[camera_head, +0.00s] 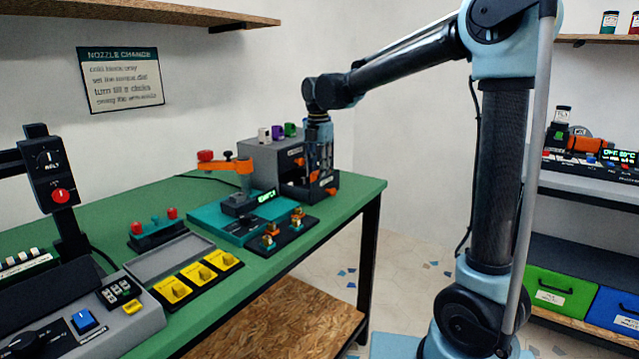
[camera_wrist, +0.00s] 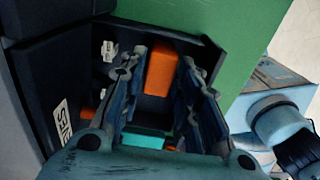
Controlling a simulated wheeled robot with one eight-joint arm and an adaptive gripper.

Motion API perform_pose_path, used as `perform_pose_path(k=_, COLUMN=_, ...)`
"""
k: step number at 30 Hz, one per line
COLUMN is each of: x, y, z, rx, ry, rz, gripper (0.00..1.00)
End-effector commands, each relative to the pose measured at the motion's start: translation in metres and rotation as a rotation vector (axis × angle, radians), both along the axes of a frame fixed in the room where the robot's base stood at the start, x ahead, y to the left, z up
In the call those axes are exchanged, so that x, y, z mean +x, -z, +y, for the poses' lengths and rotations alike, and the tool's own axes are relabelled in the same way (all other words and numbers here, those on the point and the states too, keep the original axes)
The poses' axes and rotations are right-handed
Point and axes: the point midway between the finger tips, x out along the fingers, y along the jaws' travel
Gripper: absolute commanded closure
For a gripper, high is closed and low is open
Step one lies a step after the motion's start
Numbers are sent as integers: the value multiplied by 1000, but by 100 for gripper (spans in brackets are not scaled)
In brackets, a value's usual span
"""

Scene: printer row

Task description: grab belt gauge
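An orange block (camera_wrist: 161,71), which may be the belt gauge, stands in a dark open-topped holder (camera_wrist: 196,42) in the wrist view. No readable label confirms what it is. A teal piece (camera_wrist: 143,139) shows lower down between the fingers; I cannot tell whether it belongs to the orange block. My gripper (camera_wrist: 160,66) is open above the holder, with one finger on each side of the orange block and visible gaps to it. In the head view my gripper (camera_head: 319,165) points down at the right end of the green bench, hiding most of the holder.
A grey drawer box (camera_head: 265,158) stands beside my gripper, with small cups on top. An orange-armed device (camera_head: 230,167), a teal base (camera_head: 225,220) and brass nozzles on a dark plate (camera_head: 285,238) are nearby on the green bench (camera_head: 352,193).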

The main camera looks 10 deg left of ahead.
Motion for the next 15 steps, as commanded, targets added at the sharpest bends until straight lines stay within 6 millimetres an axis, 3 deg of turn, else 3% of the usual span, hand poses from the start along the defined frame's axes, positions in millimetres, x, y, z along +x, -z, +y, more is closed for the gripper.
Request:
perform_pose_path(k=6, x=0, y=20, z=0, rx=0, ry=0, rz=0, gripper=70)
perform_pose_path(k=14, x=0, y=21, z=0, rx=0, ry=0, rz=0, gripper=70)
perform_pose_path(k=15, x=0, y=21, z=0, rx=0, ry=0, rz=0, gripper=79)
